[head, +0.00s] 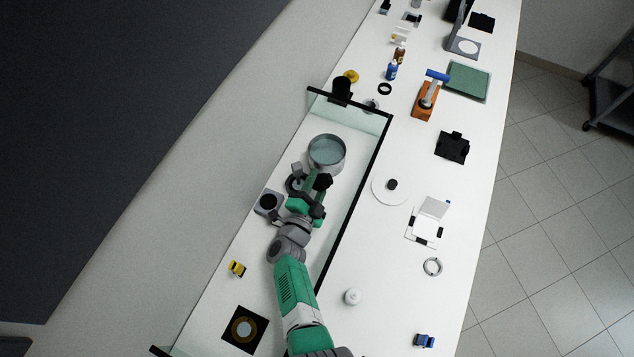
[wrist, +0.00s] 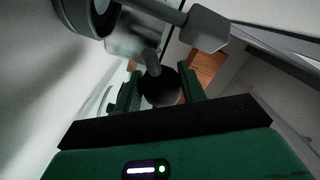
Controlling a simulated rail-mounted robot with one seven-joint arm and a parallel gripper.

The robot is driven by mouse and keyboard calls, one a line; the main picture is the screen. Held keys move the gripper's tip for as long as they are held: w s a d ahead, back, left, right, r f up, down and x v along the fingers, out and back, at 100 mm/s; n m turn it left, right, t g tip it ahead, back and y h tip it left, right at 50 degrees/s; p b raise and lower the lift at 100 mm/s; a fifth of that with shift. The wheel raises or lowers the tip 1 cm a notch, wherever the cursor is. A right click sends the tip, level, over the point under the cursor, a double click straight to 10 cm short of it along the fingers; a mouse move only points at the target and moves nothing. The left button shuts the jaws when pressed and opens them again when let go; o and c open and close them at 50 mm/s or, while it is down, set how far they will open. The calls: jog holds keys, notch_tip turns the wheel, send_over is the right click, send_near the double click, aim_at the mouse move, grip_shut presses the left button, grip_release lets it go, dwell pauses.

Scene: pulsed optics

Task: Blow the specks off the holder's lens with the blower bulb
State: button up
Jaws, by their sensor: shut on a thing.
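My gripper (head: 316,186) is shut on the black round blower bulb (wrist: 162,90), which sits between the green fingers in the wrist view. The bulb's grey nozzle (wrist: 151,60) points up the wrist picture, toward grey holder hardware (wrist: 130,38). A dark ring (wrist: 98,12), apparently the holder's lens mount, is at the top left of that view, cut by the frame. In the head view the small dark holder (head: 294,184) stands just left of my gripper and is partly hidden by it. I cannot make out specks on the lens, or whether the nozzle touches anything.
A large round grey-rimmed dish (head: 327,140) is just beyond my gripper. A clear panel with a black top edge (head: 352,219) runs along the right, and another dark-edged panel (head: 350,103) crosses behind.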

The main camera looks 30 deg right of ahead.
jog(key=shift+r, duration=0.1)
notch_tip(320, 180, up, 6)
jog(key=p, duration=0.6)
jog(key=shift+r, duration=0.15)
jog(key=shift+f, duration=0.25)
